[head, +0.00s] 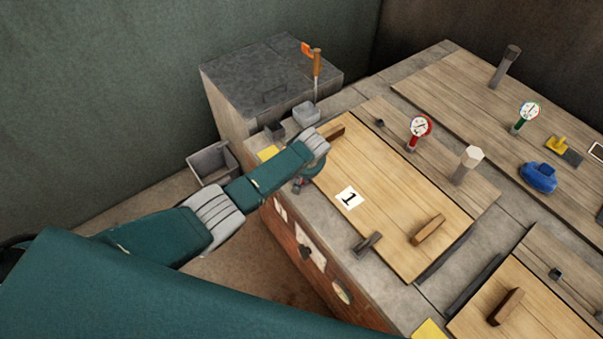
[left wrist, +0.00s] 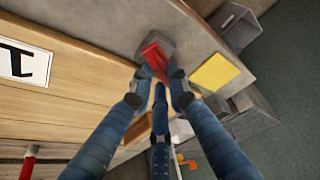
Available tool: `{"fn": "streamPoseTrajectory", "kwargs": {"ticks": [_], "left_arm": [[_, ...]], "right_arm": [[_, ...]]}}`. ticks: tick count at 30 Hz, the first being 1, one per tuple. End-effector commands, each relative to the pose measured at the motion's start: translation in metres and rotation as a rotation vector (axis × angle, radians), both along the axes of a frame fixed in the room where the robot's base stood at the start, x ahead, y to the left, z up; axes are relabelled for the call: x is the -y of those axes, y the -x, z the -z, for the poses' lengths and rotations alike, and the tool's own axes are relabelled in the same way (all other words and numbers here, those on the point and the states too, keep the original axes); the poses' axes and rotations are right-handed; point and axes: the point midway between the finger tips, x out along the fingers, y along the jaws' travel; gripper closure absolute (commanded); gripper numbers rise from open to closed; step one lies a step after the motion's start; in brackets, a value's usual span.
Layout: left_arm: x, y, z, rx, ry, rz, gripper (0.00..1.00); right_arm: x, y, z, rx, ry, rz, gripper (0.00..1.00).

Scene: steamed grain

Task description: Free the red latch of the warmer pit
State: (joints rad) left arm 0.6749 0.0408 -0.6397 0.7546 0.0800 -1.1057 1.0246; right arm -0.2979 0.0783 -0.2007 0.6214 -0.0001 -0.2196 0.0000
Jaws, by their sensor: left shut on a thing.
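In the left wrist view the red latch (left wrist: 153,53) sits at a grey mount on the stone rim, beside the wooden lid's edge. My left gripper (left wrist: 157,80) is shut on it, with the blue fingers around its near end. My right gripper is not in view.
A dark latch (head: 367,244) stands on the rim nearer to me. Wooden handles (head: 428,229) rise from the lid. A yellow pad (left wrist: 214,73) and small grey bins (head: 306,113) lie near the gripper. A red gauge (head: 420,128) stands beyond the lid.

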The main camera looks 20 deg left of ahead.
Motion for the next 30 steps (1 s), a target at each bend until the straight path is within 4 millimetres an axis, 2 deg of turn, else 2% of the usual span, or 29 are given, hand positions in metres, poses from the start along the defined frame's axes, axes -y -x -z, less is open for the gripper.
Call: {"fn": "streamPoseTrajectory", "kwargs": {"ticks": [6, 15, 30], "left_arm": [[0.001, -0.002, 0.003, 0.0, 0.001, -0.18, 1.0], [0.0, -0.003, 0.002, 0.002, 0.001, -0.35, 1.0], [-0.001, -0.004, -0.001, 0.005, -0.001, -0.422, 1.0]], "right_arm": [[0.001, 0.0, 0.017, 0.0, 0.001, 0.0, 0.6], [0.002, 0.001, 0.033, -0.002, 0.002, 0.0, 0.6], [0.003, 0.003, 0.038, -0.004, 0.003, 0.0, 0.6]]}}
